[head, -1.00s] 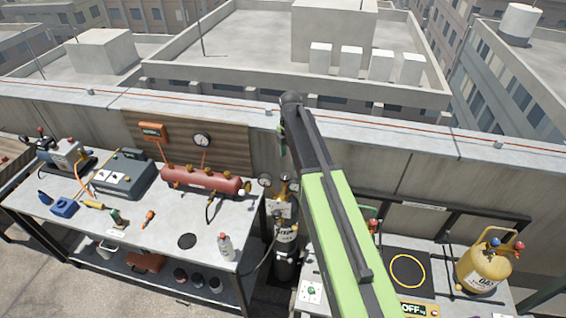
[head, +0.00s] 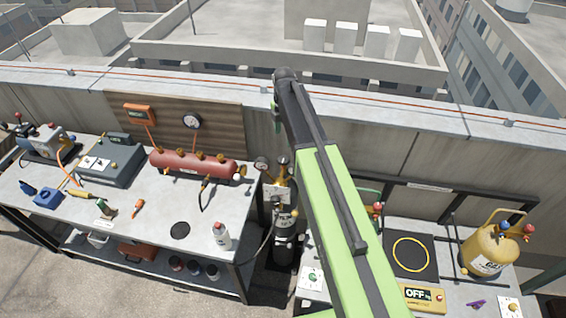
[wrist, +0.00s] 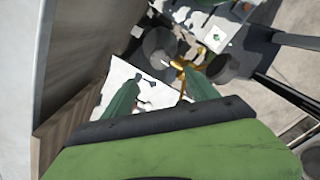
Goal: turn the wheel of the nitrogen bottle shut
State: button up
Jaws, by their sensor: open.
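The nitrogen bottle (head: 285,245) is a dark cylinder standing upright between the two tables. Its brass valve and regulator (head: 281,195) with round gauges sit at its top, and a small dark wheel (head: 283,161) shows above them. In the wrist view, brass fittings (wrist: 178,64) show beyond the fingertips, beside grey round shapes; the wheel cannot be made out clearly there. My gripper (wrist: 160,88) is open, its two green fingers apart with nothing visible between them. It appears apart from the bottle. In the head view my green arm hides most of the gripper.
The right table holds a black scale plate (head: 390,240) and a yellow gas cylinder (head: 485,250). A concrete parapet (head: 400,120) runs behind. A hose hangs beside the nitrogen bottle.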

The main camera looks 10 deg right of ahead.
aim_at(284, 159)
notch_tip(284, 159, down, 12)
jog(key=b, duration=1.1)
jog(key=shift+f, duration=0.25)
jog(key=shift+r, duration=0.15)
jog(key=shift+c, duration=0.2)
jog(key=c, duration=1.3)
